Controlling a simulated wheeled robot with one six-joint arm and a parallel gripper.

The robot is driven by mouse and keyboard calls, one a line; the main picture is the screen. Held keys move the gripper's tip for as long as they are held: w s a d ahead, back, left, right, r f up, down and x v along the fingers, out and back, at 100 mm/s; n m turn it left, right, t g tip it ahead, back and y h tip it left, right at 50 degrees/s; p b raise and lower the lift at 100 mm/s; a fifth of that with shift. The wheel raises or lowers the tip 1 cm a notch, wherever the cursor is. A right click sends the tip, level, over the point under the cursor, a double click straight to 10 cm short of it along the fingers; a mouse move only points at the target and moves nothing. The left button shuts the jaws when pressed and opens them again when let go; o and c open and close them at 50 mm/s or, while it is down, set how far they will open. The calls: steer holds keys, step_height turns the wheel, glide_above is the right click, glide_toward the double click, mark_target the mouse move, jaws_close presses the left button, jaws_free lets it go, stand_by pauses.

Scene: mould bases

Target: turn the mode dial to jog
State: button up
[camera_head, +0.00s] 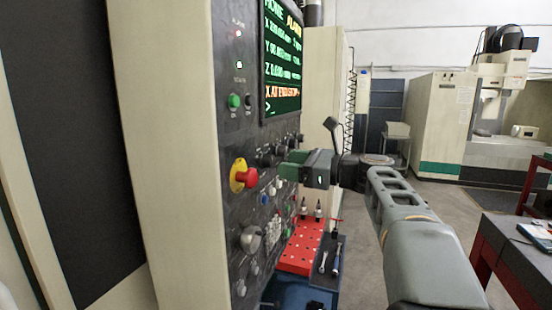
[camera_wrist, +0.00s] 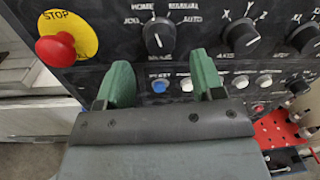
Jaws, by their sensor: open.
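The mode dial (camera_wrist: 158,36) is a black knob on the dark control panel, with HOME, MANUAL, AUTO and a partly legible JOG label around its upper side. It carries a pale pointer mark, but I cannot tell for sure which label it points at. My gripper (camera_wrist: 162,76) has two green fingers, spread apart and empty. In the wrist view the dial sits just beyond the fingertips, between them and slightly to the left. In the head view my gripper (camera_head: 288,166) faces the panel, and I cannot make out the mode dial clearly there.
A red emergency stop (camera_wrist: 56,50) on a yellow STOP plate is left of the dial. An axis knob (camera_wrist: 241,37) is to the right, with a blue button (camera_wrist: 160,86) below. The screen (camera_head: 283,55) is above; a red perforated rack (camera_head: 301,246) stands below.

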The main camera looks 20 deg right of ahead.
mark_target(273, 162)
steer(key=shift+p+x, duration=0.45)
steer(key=shift+x, duration=1.8)
steer(key=c, duration=0.9)
